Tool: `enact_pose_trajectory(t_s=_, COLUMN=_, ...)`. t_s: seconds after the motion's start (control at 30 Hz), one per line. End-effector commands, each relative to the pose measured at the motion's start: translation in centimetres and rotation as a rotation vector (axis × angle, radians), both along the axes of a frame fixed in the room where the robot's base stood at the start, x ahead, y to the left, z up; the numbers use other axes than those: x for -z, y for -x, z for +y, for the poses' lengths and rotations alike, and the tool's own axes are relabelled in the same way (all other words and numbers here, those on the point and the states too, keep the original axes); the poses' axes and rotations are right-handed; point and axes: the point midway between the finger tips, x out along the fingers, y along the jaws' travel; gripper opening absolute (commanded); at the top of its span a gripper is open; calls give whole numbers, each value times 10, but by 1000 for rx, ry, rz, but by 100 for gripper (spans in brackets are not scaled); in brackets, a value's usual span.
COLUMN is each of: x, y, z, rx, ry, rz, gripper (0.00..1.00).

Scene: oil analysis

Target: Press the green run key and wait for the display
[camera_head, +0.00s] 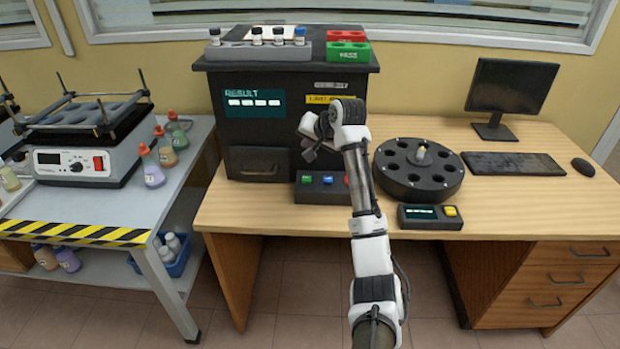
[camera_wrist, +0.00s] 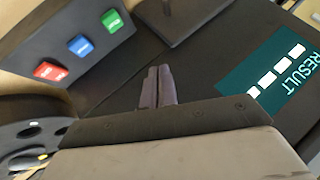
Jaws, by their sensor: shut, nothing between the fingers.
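The green key (camera_head: 307,180) is the leftmost of three keys on the low black key panel (camera_head: 320,197) at the front of the black analyser (camera_head: 262,118). In the wrist view the green key (camera_wrist: 112,20) is at the upper left, with the blue key (camera_wrist: 80,45) and the red key (camera_wrist: 50,71) beside it. The display (camera_head: 254,103) reads RESULT above several white blocks; it also shows in the wrist view (camera_wrist: 262,76). My gripper (camera_head: 308,153) is shut and empty in front of the analyser, above the key panel. In the wrist view its fingertips (camera_wrist: 158,72) are apart from the keys.
A black round carousel (camera_head: 418,170) and a small unit with a yellow button (camera_head: 450,211) stand right of my arm. A monitor (camera_head: 512,87) and keyboard (camera_head: 512,164) are farther right. Vials in a grey rack (camera_head: 258,53) stand on the analyser. A shaker (camera_head: 85,150) is at left.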

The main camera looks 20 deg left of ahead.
Motion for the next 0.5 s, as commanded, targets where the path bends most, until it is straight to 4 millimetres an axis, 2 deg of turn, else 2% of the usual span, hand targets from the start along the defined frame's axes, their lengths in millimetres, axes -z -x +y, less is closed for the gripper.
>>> enact_pose_trajectory(t_s=0.27, x=1, y=0, z=1, rx=-1, ry=0, rz=-3, gripper=0)
enact_pose_trajectory(t_s=0.5, x=19, y=0, z=1, rx=-1, ry=0, rz=-3, gripper=0)
